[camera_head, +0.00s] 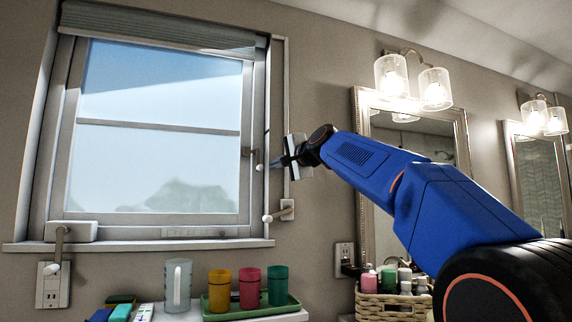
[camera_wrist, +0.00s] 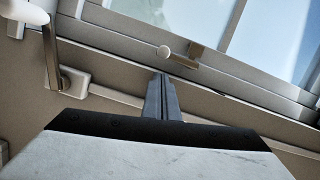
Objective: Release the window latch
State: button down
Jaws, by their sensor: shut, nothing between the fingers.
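The window (camera_head: 160,140) has a small latch (camera_head: 247,152) with a dark plate on the right side of its sash. In the wrist view this latch (camera_wrist: 188,60) shows a short bar ending in a pale round knob. My gripper (camera_head: 270,164) is shut and empty, just right of the latch in the head view. In the wrist view its closed fingertips (camera_wrist: 160,78) point toward the knob, with a small visible gap. A second lever with a white knob (camera_head: 267,218) sits lower on the right frame; its arm (camera_wrist: 51,55) shows at upper left in the wrist view.
A white crank housing (camera_head: 72,231) sits at the window's lower left. Below stand a clear pitcher (camera_head: 178,287) and a green tray (camera_head: 255,309) with several coloured cups. A basket (camera_head: 383,303) of bottles and a mirror (camera_head: 361,130) are at right, near my arm.

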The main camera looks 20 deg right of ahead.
jog(key=shift+w+a+f, duration=0.1)
jog(key=shift+a+f, duration=0.2)
jog(key=shift+a, duration=0.5)
